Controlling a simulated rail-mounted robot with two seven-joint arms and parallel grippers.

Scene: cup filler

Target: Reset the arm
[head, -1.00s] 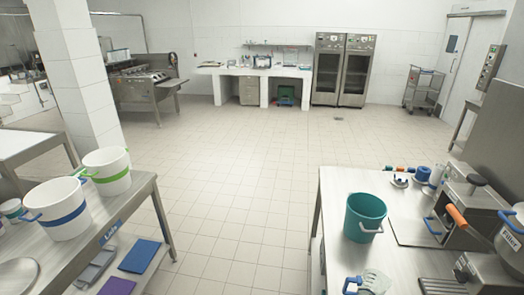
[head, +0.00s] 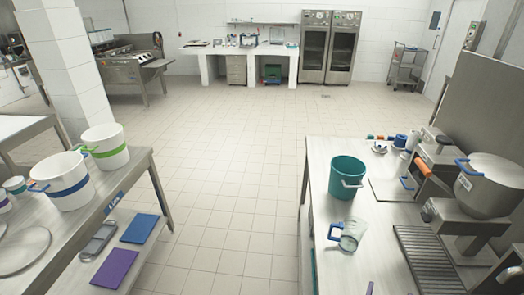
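Neither my left nor my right gripper shows in the head view, and no part of my arms can be made out. On the right steel table (head: 330,263) stands a teal bucket (head: 347,177) with a light blue handle. A clear measuring jug (head: 351,234) with a blue handle is on the same table in front of the bucket. A filler machine (head: 487,188) with a round steel hopper stands at the right.
The left steel table (head: 150,166) holds a white bucket with a blue band (head: 64,181) and one with a green band (head: 105,148). Below them lie a blue mat (head: 139,229) and a purple mat (head: 114,262). The tiled floor (head: 230,180) between the tables is clear.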

